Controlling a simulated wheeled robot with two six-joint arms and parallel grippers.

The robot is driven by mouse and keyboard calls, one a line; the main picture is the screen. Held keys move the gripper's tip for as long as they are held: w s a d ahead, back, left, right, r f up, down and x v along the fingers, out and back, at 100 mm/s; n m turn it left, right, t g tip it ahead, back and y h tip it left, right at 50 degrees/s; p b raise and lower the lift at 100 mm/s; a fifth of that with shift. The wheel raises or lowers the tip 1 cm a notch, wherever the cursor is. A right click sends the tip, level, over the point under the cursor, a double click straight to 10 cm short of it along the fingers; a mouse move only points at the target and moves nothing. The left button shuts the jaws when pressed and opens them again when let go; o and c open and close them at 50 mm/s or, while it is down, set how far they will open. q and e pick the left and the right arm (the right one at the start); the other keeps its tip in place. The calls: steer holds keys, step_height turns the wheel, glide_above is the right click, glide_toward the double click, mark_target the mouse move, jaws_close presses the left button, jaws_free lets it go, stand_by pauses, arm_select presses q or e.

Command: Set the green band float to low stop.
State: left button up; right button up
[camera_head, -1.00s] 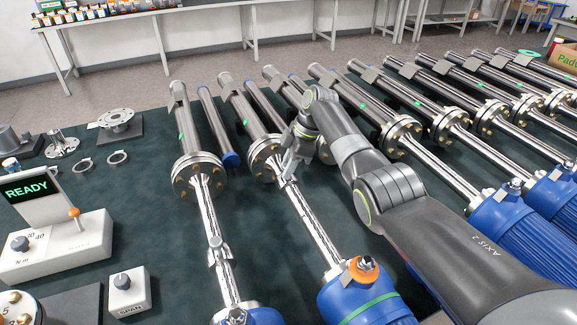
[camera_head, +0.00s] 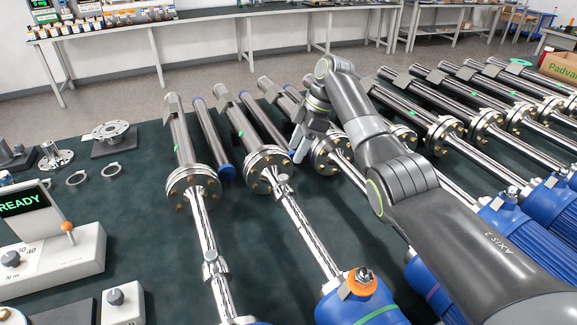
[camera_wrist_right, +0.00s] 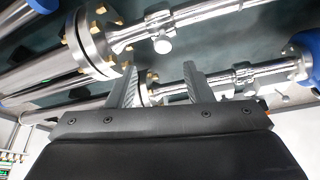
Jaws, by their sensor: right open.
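The transmitter with the green band (camera_head: 375,314) on its blue housing lies with its bright rod running up to a bolted flange (camera_head: 268,168). Its float (camera_head: 282,185) is a small silver collar on the rod, close to the flange. The wrist view appears to show the same float (camera_wrist_right: 160,42) beside the flange (camera_wrist_right: 95,42). My right gripper (camera_head: 300,150) is just right of that flange and float, apart from them. Its two fingers (camera_wrist_right: 164,85) are spread and hold nothing. My left gripper is not in view.
The left neighbour's rod carries its float (camera_head: 212,265) about halfway along. More transmitters (camera_head: 440,130) lie in a row to the right, partly behind my right arm. A READY display box (camera_head: 60,255) and a knob box (camera_head: 122,303) stand at left. Green mat is bare between rods.

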steer(key=v, duration=0.7)
steer(key=shift+r, duration=0.35)
steer(key=shift+d, duration=0.1)
